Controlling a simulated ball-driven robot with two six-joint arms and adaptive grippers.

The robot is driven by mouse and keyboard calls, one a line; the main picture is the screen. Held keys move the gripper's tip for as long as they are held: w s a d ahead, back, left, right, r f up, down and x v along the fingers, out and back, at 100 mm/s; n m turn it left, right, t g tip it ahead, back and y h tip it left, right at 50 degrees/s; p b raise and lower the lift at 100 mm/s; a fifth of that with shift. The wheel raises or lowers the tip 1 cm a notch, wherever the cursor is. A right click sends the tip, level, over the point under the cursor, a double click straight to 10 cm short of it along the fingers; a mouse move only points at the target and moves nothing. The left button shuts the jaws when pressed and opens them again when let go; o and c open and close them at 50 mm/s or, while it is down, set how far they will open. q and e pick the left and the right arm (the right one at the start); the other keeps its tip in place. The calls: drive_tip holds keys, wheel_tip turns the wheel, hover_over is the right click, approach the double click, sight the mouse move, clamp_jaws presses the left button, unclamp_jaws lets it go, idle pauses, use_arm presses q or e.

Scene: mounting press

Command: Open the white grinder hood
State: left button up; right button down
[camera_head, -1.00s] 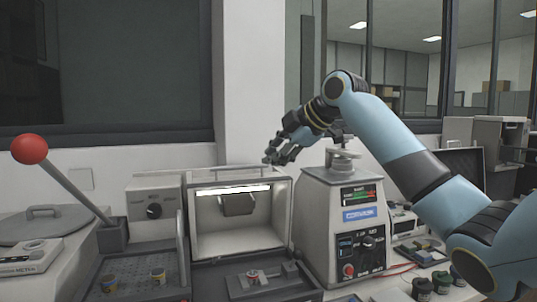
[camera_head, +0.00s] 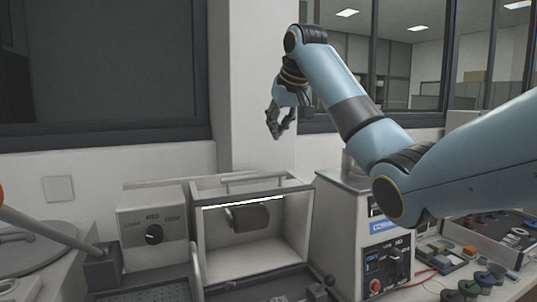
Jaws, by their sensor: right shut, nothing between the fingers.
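The white grinder hood (camera_head: 196,237) is a box on the bench at the middle of the head view. Its front is open, showing a lit strip and a dark grey rounded block (camera_head: 249,217) inside. A bar handle (camera_head: 254,180) lies along its top. My right gripper (camera_head: 277,134) is shut and empty, pointing down above the hood and apart from the handle. My left gripper is not in view.
A grey-white box with a dial (camera_head: 153,234) stands left of the hood. A white control unit (camera_head: 335,225) stands close on its right, partly behind my right arm. A lever (camera_head: 45,226) crosses the lower left. A tray of small parts (camera_head: 512,238) is at right.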

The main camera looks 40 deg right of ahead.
drive_tip(key=p, duration=0.3)
hover_over(276, 184)
drive_tip(key=w, duration=0.3)
drive_tip(key=f, duration=0.5)
drive_tip(key=d+f, duration=0.1)
drive_tip(key=f, duration=0.1)
drive_tip(key=shift+w+f, duration=0.2)
drive_tip(key=shift+f, duration=0.2)
drive_tip(key=s, duration=0.1)
drive_tip(key=p, duration=0.1)
drive_tip(key=s, duration=0.1)
drive_tip(key=shift+s+a+f+p, duration=0.3)
drive_tip(key=shift+a+p, duration=0.1)
drive_tip(key=shift+s, duration=0.35)
drive_tip(key=shift+s+a+f, duration=0.1)
drive_tip(key=shift+a+f, duration=0.05)
drive_tip(key=shift+f, duration=0.05)
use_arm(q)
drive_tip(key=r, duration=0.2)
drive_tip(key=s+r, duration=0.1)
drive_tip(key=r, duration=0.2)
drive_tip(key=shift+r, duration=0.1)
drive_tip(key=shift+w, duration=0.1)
